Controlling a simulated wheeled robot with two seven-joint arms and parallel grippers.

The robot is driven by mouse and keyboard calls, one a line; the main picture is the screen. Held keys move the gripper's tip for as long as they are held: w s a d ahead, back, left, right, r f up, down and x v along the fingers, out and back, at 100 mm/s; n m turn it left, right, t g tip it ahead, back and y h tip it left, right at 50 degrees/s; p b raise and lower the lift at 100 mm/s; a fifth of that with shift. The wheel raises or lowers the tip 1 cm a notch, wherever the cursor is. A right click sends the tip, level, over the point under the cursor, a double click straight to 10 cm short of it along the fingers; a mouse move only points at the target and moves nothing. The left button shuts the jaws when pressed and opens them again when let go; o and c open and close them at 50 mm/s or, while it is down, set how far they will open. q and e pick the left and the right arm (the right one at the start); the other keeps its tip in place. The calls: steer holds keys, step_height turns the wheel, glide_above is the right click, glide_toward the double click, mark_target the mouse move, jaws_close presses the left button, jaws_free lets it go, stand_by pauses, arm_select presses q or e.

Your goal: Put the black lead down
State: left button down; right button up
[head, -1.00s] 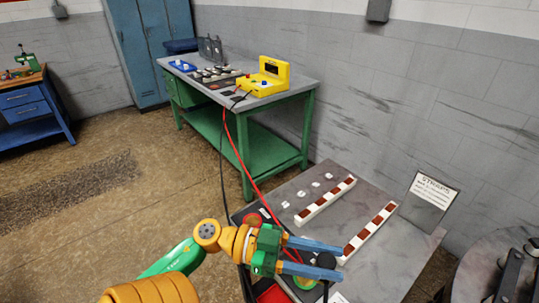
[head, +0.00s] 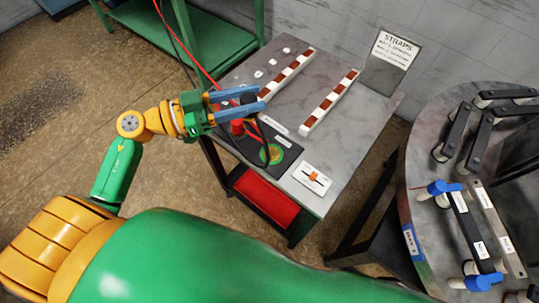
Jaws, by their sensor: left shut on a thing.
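My left gripper (head: 257,98) is shut on the black lead's dark grip (head: 249,98), which sits between the blue fingertips. The grip is held above the small grey table (head: 333,140), near the dark mat (head: 285,164). A thin dark line runs down from the grip toward the green mark. The red lead's grip (head: 237,128) stands upright at the mat's left end, just below the gripper. My right gripper is out of view.
Two brown-and-white strips (head: 328,104) lie behind the mat. A white card with an orange piece (head: 313,178) lies to its right. A STRAPS sign (head: 390,54) stands at the back. A round table (head: 412,185) with bars is at the right.

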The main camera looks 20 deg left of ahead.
arm_select(q)
steer(key=w+f+b, duration=0.4)
steer(key=w+b, duration=0.2)
steer(key=w, duration=0.3)
steer(key=b, duration=0.2)
glide_above(284, 152)
steer(key=w+v, duration=0.1)
steer(key=v, duration=0.2)
steer(key=shift+t+y, duration=0.3)
steer(key=shift+t, duration=0.1)
steer(key=f, duration=0.9)
steer(key=shift+s+a+f, duration=0.15)
steer(key=shift+s+a, duration=0.15)
steer(key=shift+a, duration=0.05)
step_height(284, 152, down, 3)
steer(key=shift+s+b, duration=0.15)
steer(key=shift+b, duration=0.35)
steer(key=shift+f, duration=0.15)
steer(key=shift+c, duration=2.2)
jaws_free()
